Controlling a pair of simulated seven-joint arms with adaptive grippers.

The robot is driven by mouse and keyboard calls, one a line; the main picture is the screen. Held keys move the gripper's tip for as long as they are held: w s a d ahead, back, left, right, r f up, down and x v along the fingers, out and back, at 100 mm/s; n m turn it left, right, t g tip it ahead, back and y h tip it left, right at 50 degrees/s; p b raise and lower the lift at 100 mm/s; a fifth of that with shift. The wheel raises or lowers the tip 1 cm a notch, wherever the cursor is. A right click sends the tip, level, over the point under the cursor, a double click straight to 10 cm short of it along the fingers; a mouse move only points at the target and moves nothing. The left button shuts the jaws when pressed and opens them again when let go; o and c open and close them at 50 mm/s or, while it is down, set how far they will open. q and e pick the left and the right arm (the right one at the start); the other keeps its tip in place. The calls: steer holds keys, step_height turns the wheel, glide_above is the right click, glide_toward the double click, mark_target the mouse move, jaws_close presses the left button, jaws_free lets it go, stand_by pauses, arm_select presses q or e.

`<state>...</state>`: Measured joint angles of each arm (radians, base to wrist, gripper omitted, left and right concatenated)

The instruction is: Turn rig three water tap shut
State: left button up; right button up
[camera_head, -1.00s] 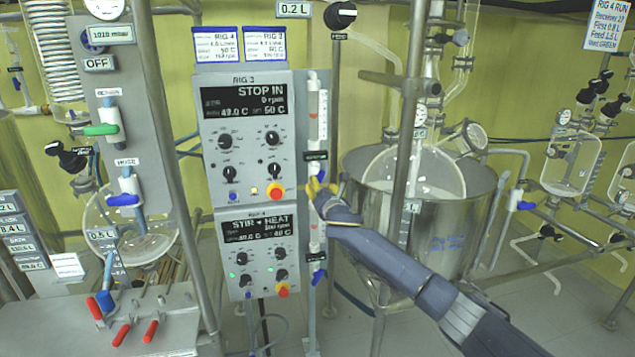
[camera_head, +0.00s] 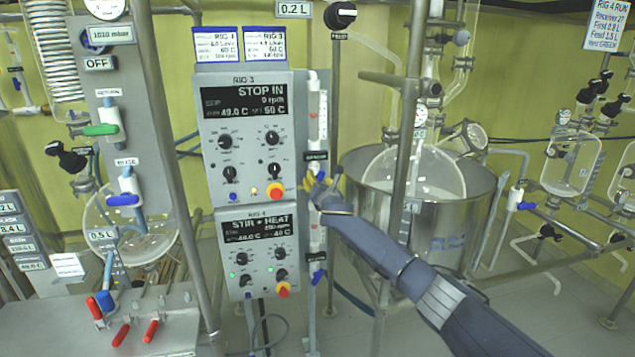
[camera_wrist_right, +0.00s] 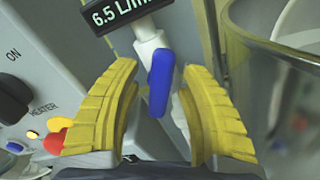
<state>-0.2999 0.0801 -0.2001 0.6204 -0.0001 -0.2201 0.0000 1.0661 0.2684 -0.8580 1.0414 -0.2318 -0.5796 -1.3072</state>
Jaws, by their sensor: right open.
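The rig three water tap has a blue handle (camera_wrist_right: 160,83) on a white pipe fitting, below a dark label reading about 6.5 L/min (camera_wrist_right: 122,8). In the right wrist view the open yellow fingers of my right gripper (camera_wrist_right: 160,110) stand on either side of the handle, with gaps on both sides. The handle points roughly along the pipe. In the head view my right gripper (camera_head: 322,185) is at the tap beside the rig 3 control panel (camera_head: 246,140) and hides part of the handle. My left gripper does not show.
The rig 4 panel (camera_head: 257,255) is below, with another blue tap (camera_head: 317,276) on the lower pipe. A steel vessel (camera_head: 455,225) stands close on the right. A red and yellow knob (camera_head: 276,191) lies just left of my gripper.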

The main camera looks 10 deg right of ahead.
jaws_close()
stand_by(0.4)
steer(key=m, duration=0.6)
steer(key=shift+m, duration=0.4)
steer(key=m, duration=0.5)
steer(key=shift+m, duration=0.4)
jaws_free()
steer(key=shift+s, duration=0.1)
